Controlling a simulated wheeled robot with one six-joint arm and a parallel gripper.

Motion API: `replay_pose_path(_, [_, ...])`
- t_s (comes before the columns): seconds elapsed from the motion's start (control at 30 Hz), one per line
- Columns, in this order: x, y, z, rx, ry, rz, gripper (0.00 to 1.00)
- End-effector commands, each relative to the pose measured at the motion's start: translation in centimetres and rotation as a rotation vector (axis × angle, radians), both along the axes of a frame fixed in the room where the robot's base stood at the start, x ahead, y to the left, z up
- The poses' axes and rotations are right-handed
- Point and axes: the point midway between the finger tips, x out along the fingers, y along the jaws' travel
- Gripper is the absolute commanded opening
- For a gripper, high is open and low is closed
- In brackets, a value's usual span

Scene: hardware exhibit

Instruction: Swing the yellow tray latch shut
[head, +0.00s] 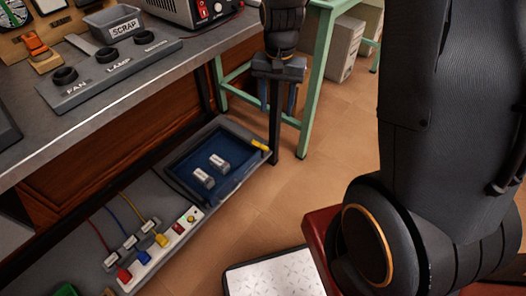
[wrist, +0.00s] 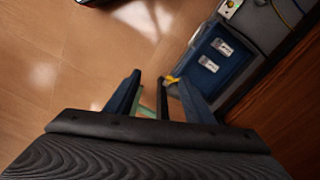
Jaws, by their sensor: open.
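The yellow tray latch (head: 260,145) is at the right corner of a blue-lined tray (head: 236,160) on the low shelf. It sticks out past the tray's rim, towards the floor side. In the wrist view the latch (wrist: 172,79) shows small between the fingertips, beyond them, near the tray (wrist: 205,80). My gripper (head: 278,98) points down above the latch and slightly to its right in the head view. The gripper looks clear of the latch.
Two grey labelled blocks (head: 211,170) lie in the tray. A power strip (head: 158,245) with coloured plugs sits beside it. A green table frame (head: 312,80) stands behind; open floor (head: 310,180) lies right.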

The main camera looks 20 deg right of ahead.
Motion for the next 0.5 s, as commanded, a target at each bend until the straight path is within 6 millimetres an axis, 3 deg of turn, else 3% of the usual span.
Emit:
replay_pose_path(0.03, [1.6, 0.0, -3.2, 0.000, 0.002, -0.031, 0.48])
replay_pose_path(0.4, [10.0, -0.2, -18.2, -0.001, 0.004, -0.277, 0.48])
replay_pose_path(0.5, [11.8, -0.3, -21.5, -0.001, 0.002, -0.333, 0.48])
